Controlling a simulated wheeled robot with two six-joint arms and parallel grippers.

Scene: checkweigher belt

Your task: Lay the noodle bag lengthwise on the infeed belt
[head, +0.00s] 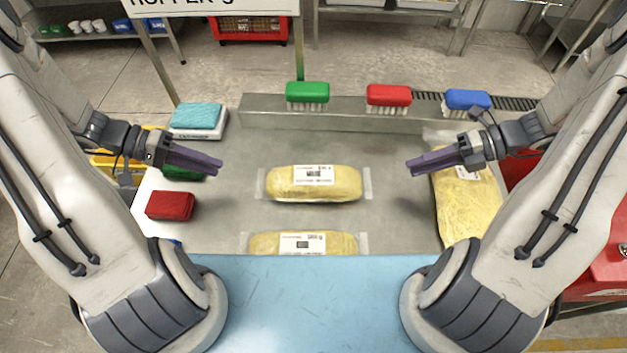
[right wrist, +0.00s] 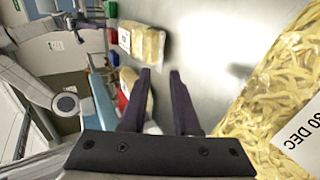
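A yellow noodle bag (head: 313,183) with clear ends and a white label lies crosswise in the middle of the grey metal table. A larger noodle bag (head: 468,205) lies at the right and fills the right side of the right wrist view (right wrist: 265,90). My left gripper (head: 217,168) hovers left of the middle bag, empty, its fingertips looking apart. My right gripper (head: 410,166) is open and empty between the middle and large bags.
Green (head: 307,93), red (head: 388,97) and blue (head: 467,101) brushes stand along the back ledge. A red block (head: 170,206), a dark green block (head: 183,173) and a scale with a turquoise pad (head: 197,117) are at the left. The light blue surface is bare.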

